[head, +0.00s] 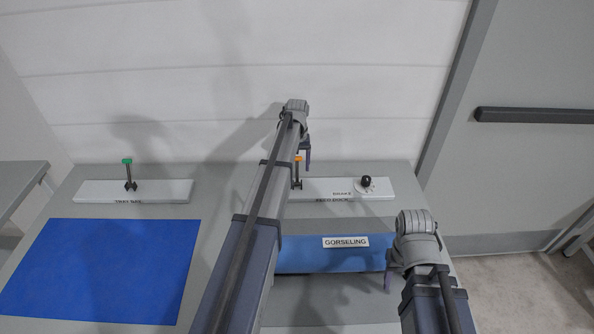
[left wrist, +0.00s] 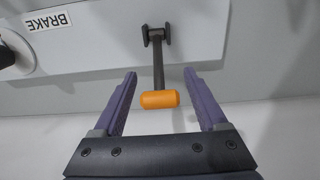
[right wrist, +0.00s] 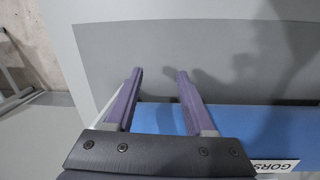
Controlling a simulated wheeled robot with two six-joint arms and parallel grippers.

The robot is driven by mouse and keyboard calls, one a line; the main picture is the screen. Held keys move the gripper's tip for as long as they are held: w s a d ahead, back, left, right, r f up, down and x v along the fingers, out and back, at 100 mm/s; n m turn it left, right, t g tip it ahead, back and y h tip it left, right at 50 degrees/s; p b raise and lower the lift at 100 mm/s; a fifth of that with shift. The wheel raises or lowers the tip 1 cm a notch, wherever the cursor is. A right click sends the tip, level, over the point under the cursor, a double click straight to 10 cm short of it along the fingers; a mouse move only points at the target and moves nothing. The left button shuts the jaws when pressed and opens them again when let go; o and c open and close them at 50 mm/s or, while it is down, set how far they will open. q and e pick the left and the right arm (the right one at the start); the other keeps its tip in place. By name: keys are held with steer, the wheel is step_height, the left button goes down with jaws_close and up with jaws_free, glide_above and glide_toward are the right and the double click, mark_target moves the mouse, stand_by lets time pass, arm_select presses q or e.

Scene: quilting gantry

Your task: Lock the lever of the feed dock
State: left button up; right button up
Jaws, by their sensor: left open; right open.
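The feed dock (head: 330,188) is a white plate at the back of the table, partly hidden by my left arm. Its lever (head: 297,172) has a dark shaft and an orange handle, and the handle (left wrist: 159,99) shows in the left wrist view. The lever hinges in a dark bracket (left wrist: 156,36). My left gripper (left wrist: 160,78) is open, with its two fingers on either side of the orange handle and a gap to each. My right gripper (right wrist: 158,72) is open and empty above the table's right side.
A black BRAKE knob (head: 367,181) stands on the dock's right part. A second white plate with a green-tipped lever (head: 128,174) is at the left. A blue mat (head: 100,270) lies front left. A blue panel labelled GORSELING (head: 345,258) lies between my arms. The wall rises behind.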

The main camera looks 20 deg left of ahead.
arm_select(q)
jaws_close()
stand_by(0.7)
stand_by(0.8)
